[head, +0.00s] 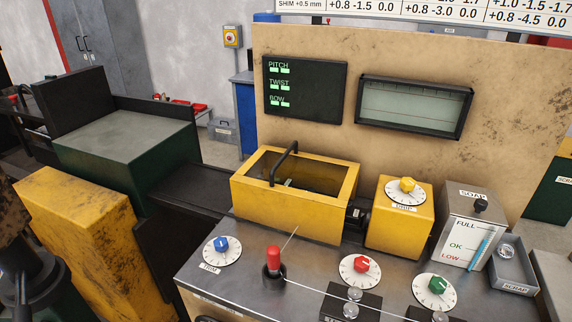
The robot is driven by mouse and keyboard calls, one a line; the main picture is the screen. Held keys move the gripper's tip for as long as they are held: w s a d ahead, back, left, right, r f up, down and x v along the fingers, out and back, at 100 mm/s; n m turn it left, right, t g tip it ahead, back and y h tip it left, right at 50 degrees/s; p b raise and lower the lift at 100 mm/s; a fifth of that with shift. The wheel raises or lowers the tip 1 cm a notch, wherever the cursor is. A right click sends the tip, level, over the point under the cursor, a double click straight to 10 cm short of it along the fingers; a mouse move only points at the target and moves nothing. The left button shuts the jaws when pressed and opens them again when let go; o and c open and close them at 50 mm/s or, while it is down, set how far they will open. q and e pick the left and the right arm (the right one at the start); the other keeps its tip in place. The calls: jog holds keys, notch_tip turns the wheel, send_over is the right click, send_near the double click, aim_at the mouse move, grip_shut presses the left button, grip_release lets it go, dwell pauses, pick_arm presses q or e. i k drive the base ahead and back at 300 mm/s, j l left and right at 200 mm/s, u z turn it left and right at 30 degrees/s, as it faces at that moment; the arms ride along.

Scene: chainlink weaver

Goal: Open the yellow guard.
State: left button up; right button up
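The yellow guard (290,225) is a yellow box at the middle of the machine, in the head view. Its top has a wide rectangular opening or window with a yellow frame, and dark parts show inside. A black bar handle (285,163) stands up at the left part of its top. I cannot tell whether the window has a clear pane. Neither of my grippers can be made out in the view.
In front of the guard is a metal panel with a blue dial (221,245), a red-topped lever (273,261), a red dial (361,265) and a green dial (437,286). A yellow block with a yellow dial (407,185) stands right of it. A soap box (468,230) and scrap tray (513,268) are farther right.

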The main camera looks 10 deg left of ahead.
aim_at(320, 217)
jog(key=k+j+z, duration=0.2)
jog(key=z, duration=0.2)
jog(key=k+j+z, duration=0.35)
jog(key=i+l, duration=0.05)
jog(key=i, duration=0.05)
